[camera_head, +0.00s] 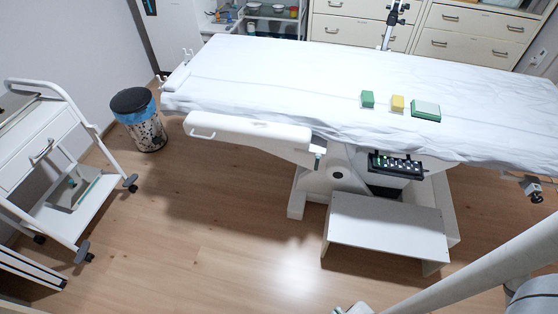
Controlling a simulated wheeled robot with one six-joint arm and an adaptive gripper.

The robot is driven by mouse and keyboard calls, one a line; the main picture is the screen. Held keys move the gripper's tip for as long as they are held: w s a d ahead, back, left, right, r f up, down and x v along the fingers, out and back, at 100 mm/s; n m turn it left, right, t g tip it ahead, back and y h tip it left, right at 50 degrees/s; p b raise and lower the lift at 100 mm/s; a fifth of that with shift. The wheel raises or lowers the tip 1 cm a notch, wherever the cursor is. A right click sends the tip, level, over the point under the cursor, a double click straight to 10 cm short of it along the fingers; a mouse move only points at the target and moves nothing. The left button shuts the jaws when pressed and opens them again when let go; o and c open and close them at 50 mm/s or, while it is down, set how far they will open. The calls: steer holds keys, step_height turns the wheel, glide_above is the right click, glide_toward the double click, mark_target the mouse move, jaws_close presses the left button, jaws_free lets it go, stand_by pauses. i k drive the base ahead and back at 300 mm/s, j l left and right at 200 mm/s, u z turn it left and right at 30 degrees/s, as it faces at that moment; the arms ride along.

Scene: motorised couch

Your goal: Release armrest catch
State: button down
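The couch (280,72) is covered with a white sheet and runs across the upper part of the head view. My arm crosses the bottom right corner, well apart from the armrest. My gripper's fingers are not in view.
A black control panel (396,165) sits under the couch edge, above a white step (388,225). Green and yellow blocks (397,103) lie on the sheet. A white trolley (60,170) and a bin (140,120) stand left. The wooden floor (220,225) before the armrest is clear.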

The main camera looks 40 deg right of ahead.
mark_target(319, 156)
steer(key=i+j, duration=0.1)
steer(key=i, duration=0.35)
steer(key=i+j, duration=0.1)
steer(key=i, duration=0.3)
